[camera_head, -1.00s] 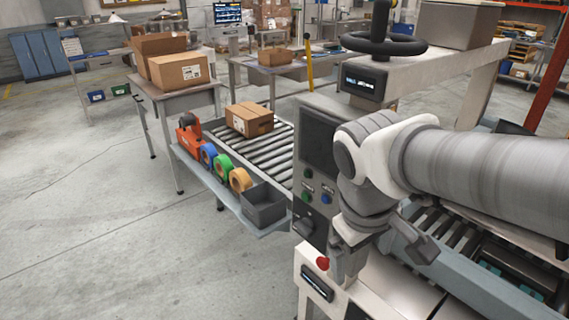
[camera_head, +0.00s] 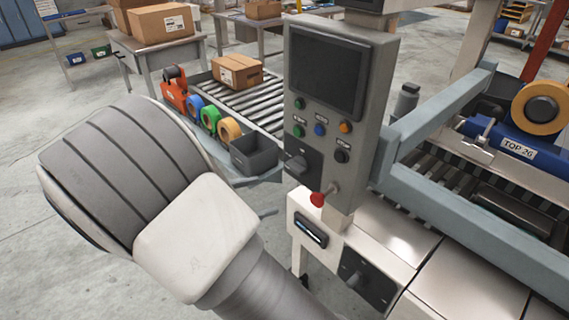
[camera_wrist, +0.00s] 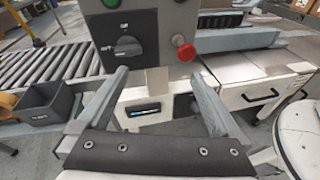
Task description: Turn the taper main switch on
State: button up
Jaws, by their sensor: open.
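The taper's grey control panel (camera_head: 337,110) stands upright in the middle of the head view, with a dark screen and several coloured buttons. A black rotary switch (camera_head: 297,164) sits on its lower left; it also shows in the wrist view (camera_wrist: 126,47), its small labels unclear. A second dark rotary switch (camera_head: 358,277) is on the white cabinet below. I cannot tell from labels which is the main switch. My gripper (camera_wrist: 159,73) is open and empty in the wrist view, fingers apart below the panel switch. In the head view my arm hides it.
A red knob (camera_head: 318,199) sticks out at the panel's lower edge, right of the switch in the wrist view (camera_wrist: 186,53). A grey bin (camera_head: 256,155) and tape rolls (camera_head: 229,129) stand left. Grey rails (camera_head: 480,205) lie right.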

aim_at(292, 170)
jog(key=a+f+n+t, duration=0.3)
jog(key=a+n+t, duration=0.1)
jog(key=a, duration=0.2)
jog(key=b+x, duration=0.1)
jog(key=x, duration=0.5)
jog(key=b+x, duration=0.1)
jog(key=x, duration=0.4)
jog(key=b+x, duration=0.1)
jog(key=x, duration=0.5)
jog(key=shift+w+d+r+b, duration=0.2)
jog(key=shift+d+b, duration=0.05)
jog(key=shift+b, duration=0.05)
jog(key=c, duration=1.3)
jog(key=shift+m, duration=0.3)
